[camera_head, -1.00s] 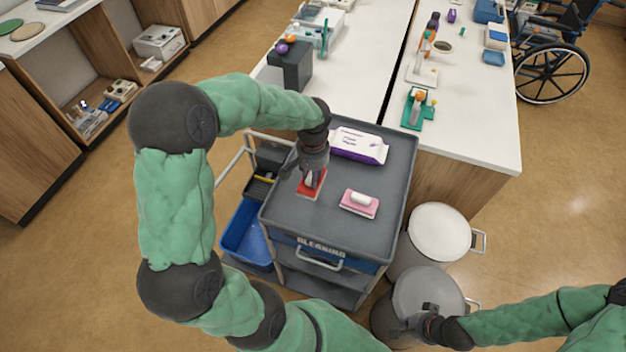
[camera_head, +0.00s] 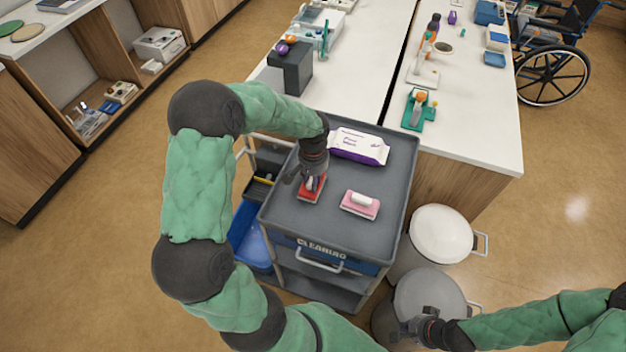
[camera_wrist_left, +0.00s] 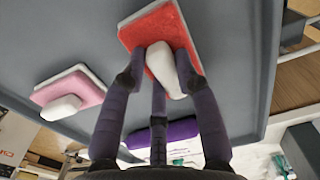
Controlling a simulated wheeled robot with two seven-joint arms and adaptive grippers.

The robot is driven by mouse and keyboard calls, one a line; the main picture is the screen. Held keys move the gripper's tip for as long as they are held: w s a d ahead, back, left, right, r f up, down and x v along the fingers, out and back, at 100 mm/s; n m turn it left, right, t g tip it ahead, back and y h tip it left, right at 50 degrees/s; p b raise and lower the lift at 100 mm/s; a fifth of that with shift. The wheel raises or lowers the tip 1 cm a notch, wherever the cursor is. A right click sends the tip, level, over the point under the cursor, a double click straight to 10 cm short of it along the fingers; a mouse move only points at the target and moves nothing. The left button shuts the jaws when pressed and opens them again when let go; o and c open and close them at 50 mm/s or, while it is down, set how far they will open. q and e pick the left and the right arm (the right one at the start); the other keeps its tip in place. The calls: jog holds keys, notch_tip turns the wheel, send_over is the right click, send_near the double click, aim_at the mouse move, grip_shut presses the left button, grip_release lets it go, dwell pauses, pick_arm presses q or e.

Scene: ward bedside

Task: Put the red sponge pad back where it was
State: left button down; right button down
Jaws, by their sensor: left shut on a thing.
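The red sponge pad (camera_head: 312,191) is at the left part of the cleaning cart's grey top (camera_head: 345,228). In the left wrist view, the red pad (camera_wrist_left: 140,32) has a white handle (camera_wrist_left: 166,68) between the fingers. My left gripper (camera_head: 312,182) is shut on that handle from above. In the head view its fingers partly hide the pad, and I cannot tell whether the pad touches the top. My right gripper (camera_head: 412,328) is at the lower right, over the grey bin lid; whether it is open or shut is unclear.
A pink sponge pad (camera_head: 360,206) with a white handle lies to the right on the cart top. A purple and white wipes pack (camera_head: 358,147) lies behind. Two bins stand right of the cart, a white-lidded one (camera_head: 440,232) and a grey-lidded one (camera_head: 425,292). White counters (camera_head: 470,130) stand behind.

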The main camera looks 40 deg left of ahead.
pick_arm(q)
jog(key=shift+f, duration=0.2)
jog(key=c, duration=0.9)
grip_release()
jog(key=shift+r, duration=0.15)
jog(key=shift+r, duration=0.3)
notch_tip(320, 180, up, 12)
jog(key=shift+f+p, duration=0.2)
jog(key=shift+p, duration=0.8)
